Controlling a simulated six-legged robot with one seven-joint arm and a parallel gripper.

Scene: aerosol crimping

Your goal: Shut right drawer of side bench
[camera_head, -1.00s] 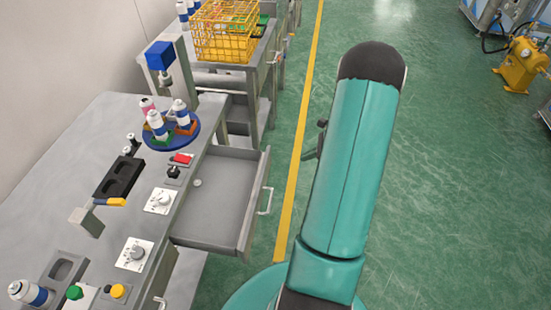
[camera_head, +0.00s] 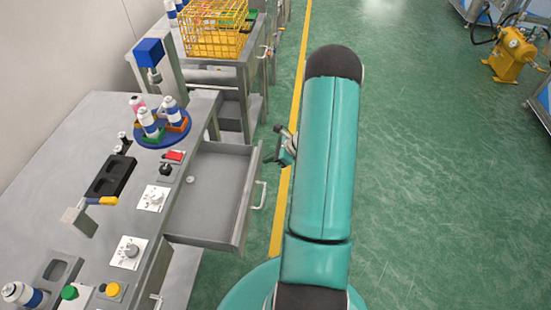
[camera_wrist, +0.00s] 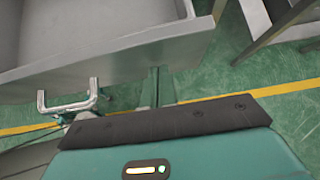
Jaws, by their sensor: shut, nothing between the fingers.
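The drawer (camera_head: 213,190) of the side bench (camera_head: 85,150) is pulled out, and its grey tray is empty apart from a small round disc. Its front bears a pale U-shaped handle (camera_head: 261,195). In the wrist view the drawer front (camera_wrist: 120,68) crosses the upper left, with its handle (camera_wrist: 68,104) below it. My gripper (camera_head: 274,147) is shut and empty, just beyond the drawer's far front corner, on the aisle side. In the wrist view a teal finger (camera_wrist: 158,86) shows close to the drawer front, right of the handle; contact cannot be told.
The bench top carries a blue turntable (camera_head: 160,137) with spray cans, dials and buttons. A second handle (camera_head: 157,302) shows at the lower edge. A yellow basket (camera_head: 215,28) stands on a farther bench. The green floor (camera_head: 440,190) to the right is open, beyond a yellow line.

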